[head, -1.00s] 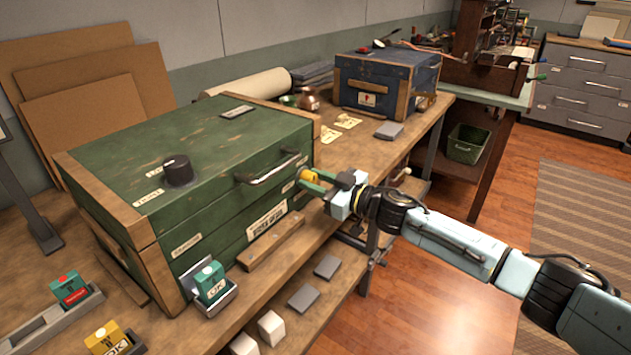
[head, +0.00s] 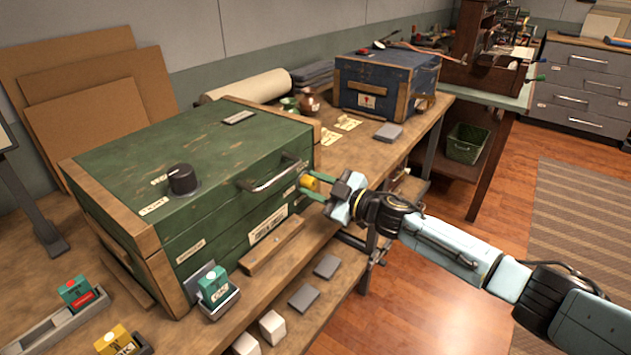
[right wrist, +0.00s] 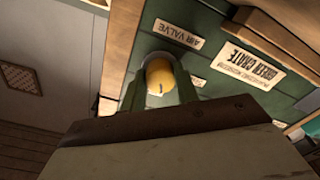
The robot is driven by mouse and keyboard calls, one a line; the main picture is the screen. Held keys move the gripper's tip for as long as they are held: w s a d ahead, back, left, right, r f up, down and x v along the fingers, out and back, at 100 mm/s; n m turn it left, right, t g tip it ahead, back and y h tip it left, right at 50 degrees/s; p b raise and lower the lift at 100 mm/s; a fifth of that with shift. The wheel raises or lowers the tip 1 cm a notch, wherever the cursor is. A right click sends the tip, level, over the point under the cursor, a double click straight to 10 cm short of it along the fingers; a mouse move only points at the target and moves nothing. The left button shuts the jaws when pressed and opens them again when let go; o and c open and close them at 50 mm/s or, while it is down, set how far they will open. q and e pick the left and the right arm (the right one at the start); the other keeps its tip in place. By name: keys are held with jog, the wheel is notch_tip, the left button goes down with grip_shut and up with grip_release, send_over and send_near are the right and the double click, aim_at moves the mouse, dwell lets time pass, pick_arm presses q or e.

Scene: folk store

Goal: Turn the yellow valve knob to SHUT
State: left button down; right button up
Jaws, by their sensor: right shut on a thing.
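The yellow valve knob (head: 308,183) sits on the front face of the green wooden crate (head: 215,150), near its right end. In the right wrist view the knob (right wrist: 162,74) shows as a round yellow cap with a small dark mark. An "AIR VALVE" label (right wrist: 178,34) is beside it; I cannot read a SHUT mark. My right gripper (head: 310,187) is shut on the knob, with one green finger on each side of it in the right wrist view (right wrist: 160,88). The fingers hide part of the knob's sides. My left gripper is not in view.
A black dial (head: 183,180) stands on the crate's lid, and a metal handle (head: 270,178) sticks out of its front near my right gripper. A green card box (head: 213,285) stands before the crate. A blue chest (head: 385,85) is further back. Floor on the right is clear.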

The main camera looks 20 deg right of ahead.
jog(key=shift+n, duration=0.9)
jog(key=shift+n+p, duration=0.35)
jog(key=shift+n, duration=0.55)
jog(key=n, duration=0.3)
jog(key=shift+n, duration=0.3)
jog(key=n, duration=0.3)
jog(key=shift+n, duration=1)
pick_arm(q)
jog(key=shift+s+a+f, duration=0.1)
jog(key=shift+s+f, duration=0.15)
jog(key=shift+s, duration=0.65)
pick_arm(e)
jog(key=shift+n, duration=0.3)
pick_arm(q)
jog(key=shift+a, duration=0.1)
